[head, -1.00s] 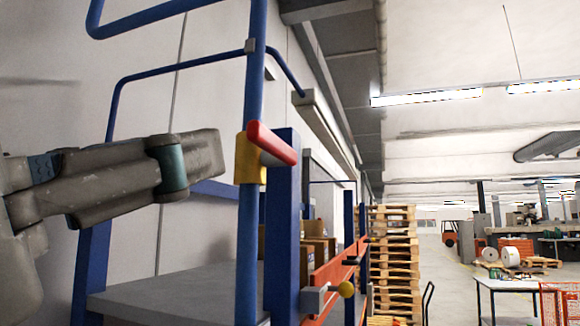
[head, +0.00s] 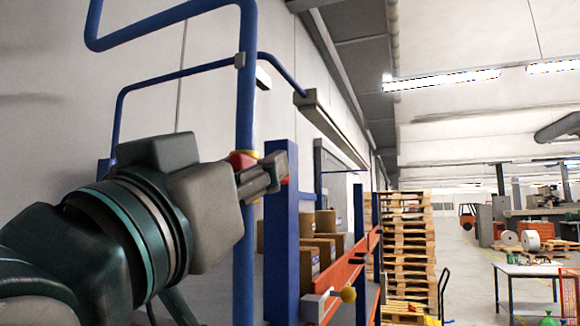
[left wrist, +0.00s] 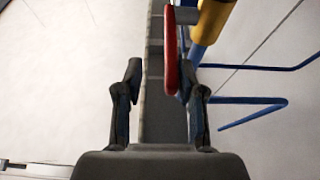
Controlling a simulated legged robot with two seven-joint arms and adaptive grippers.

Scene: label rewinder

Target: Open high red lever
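The red lever (left wrist: 171,60) is mounted at a yellow collar (left wrist: 214,18) on a blue post (head: 246,90). In the head view my left gripper (head: 265,174) covers most of the lever, and only small red bits show around the fingers. In the left wrist view my left gripper (left wrist: 165,78) is open, with one dark finger on each side of the picture. The red lever reaches down between the fingertips, nearer the right finger. I see a gap to the left finger; contact on the right is unclear. My right gripper is in neither view.
A blue upright (head: 281,235) stands just right of the post. Blue rails bend overhead at the left. Boxes (head: 318,250) and stacked pallets (head: 405,245) stand behind.

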